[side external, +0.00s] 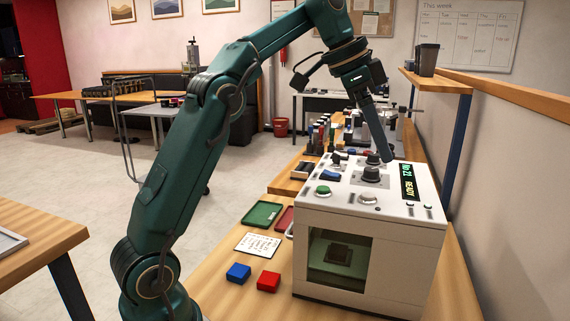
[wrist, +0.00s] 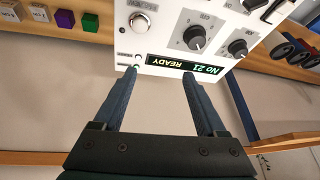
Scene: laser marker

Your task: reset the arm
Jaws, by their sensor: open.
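My gripper (side external: 386,156) hangs point-down over the top panel of the white laser marker (side external: 420,235). In the wrist view my gripper (wrist: 161,74) is open, its two fingers apart with nothing between them. The display (wrist: 185,66) reads "No 21 READY" and shows between and beyond the fingers. The left fingertip appears close to small buttons beside the display; I cannot tell if it touches. Black knobs (side external: 370,175) and a green button (side external: 323,190) sit on the panel. A dark square piece (side external: 338,254) shows behind the marker's front window.
A blue block (side external: 238,273) and a red block (side external: 268,281) lie on the bench left of the marker, near a printed card (side external: 258,246) and a green tray (side external: 262,214). A wooden shelf (side external: 440,80) with a dark cup stands at the right wall.

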